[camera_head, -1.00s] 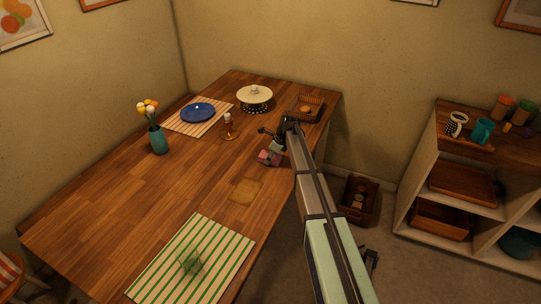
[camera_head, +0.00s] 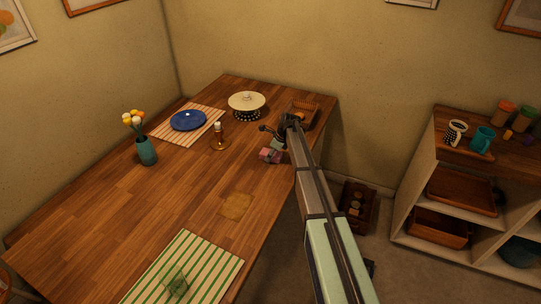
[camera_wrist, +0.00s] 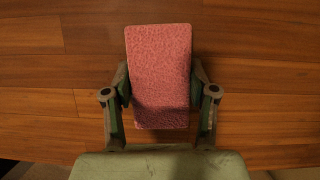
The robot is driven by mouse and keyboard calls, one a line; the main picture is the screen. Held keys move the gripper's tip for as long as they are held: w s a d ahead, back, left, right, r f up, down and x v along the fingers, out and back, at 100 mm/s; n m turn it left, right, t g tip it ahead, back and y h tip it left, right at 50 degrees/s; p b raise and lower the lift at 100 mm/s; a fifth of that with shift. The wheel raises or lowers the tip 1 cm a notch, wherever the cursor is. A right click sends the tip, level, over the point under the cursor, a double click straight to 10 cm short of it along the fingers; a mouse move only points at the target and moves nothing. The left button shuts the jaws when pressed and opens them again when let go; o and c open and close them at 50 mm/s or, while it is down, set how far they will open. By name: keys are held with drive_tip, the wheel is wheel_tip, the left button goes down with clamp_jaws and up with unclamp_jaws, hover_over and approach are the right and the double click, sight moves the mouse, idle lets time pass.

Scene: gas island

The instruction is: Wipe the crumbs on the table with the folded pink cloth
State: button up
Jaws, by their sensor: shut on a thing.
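The folded pink cloth (camera_head: 271,156) is at the right part of the wooden table (camera_head: 150,205). My gripper (camera_wrist: 160,88) is shut on it, with one finger on each side, and the cloth (camera_wrist: 159,60) fills the middle of the wrist view. I cannot tell whether the cloth touches the table top or hangs just above it. A tan patch that looks like the crumbs (camera_head: 236,206) lies on the table, nearer the camera than my gripper and a little left of it. No crumbs show in the wrist view.
A brass candle holder (camera_head: 220,140) stands left of my gripper. Behind are a cake stand (camera_head: 247,106), a basket (camera_head: 304,115) and a blue plate (camera_head: 188,120). A vase (camera_head: 147,151) stands left. A striped mat (camera_head: 205,262) with a green glass (camera_head: 177,285) lies in front.

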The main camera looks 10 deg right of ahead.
drive_tip(key=shift+w+d, duration=0.25)
drive_tip(key=shift+w, duration=0.15)
drive_tip(key=shift+w+d+r+p, duration=0.1)
drive_tip(key=shift+w+r+p, duration=0.1)
drive_tip(key=shift+p, duration=0.1)
drive_tip(key=r, duration=0.2)
drive_tip(key=shift+s+r+p, duration=0.2)
drive_tip(key=shift+r+p, duration=1.35)
drive_tip(key=shift+r, duration=1.3)
